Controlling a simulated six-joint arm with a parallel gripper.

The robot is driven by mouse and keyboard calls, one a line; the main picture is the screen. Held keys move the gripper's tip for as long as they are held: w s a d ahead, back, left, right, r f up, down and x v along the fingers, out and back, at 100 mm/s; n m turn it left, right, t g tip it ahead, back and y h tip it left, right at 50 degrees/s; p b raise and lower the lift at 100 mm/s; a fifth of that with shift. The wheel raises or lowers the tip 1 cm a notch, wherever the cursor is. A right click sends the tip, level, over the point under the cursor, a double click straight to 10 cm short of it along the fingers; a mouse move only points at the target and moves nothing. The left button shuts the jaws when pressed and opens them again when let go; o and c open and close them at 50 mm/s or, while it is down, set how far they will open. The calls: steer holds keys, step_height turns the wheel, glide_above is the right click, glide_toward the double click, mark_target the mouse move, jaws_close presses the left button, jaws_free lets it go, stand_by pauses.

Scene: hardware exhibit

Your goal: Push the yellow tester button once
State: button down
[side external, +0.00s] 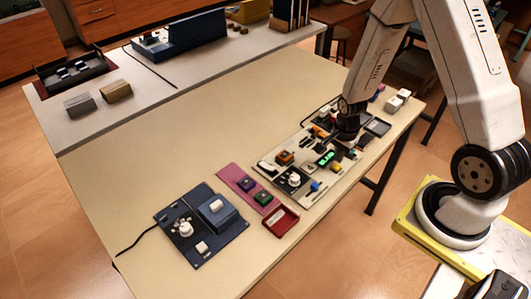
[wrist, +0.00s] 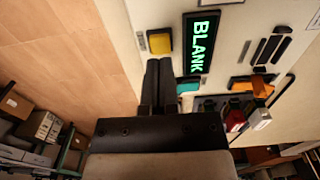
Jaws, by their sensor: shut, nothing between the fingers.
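The yellow tester button (wrist: 160,41) is a square yellow cap on the pale board, at the top centre of the wrist view. In the side external view it is a small yellow spot (side external: 338,167) by the lit display. My gripper (wrist: 159,63) is shut and empty, its two dark fingers side by side. In the wrist picture the fingertips lie just below the button, not covering it. Their height above the board is hard to judge. In the side external view my gripper (side external: 347,133) is over the far part of the board, beyond the button.
A black display (wrist: 201,42) reading "BLANK" in green sits right of the button. A teal part (wrist: 188,88), an orange part (wrist: 252,87) and a red part (wrist: 235,121) are close by. A blue unit (side external: 217,210) and a red tray (side external: 281,220) stand nearer on the table.

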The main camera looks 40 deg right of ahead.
mark_target(335, 166)
steer(key=shift+r, duration=2.15)
steer(key=shift+w+a+r+n, duration=0.1)
steer(key=shift+a+r+n, duration=0.2)
steer(key=shift+r+n, duration=0.1)
steer(key=s+a+r+n+t, duration=0.2)
steer(key=a+r+n, duration=0.9)
steer(key=n, duration=0.6)
steer(key=shift+s+a+t, duration=0.2)
steer(key=shift+s+t, duration=0.05)
steer(key=shift+t, duration=0.05)
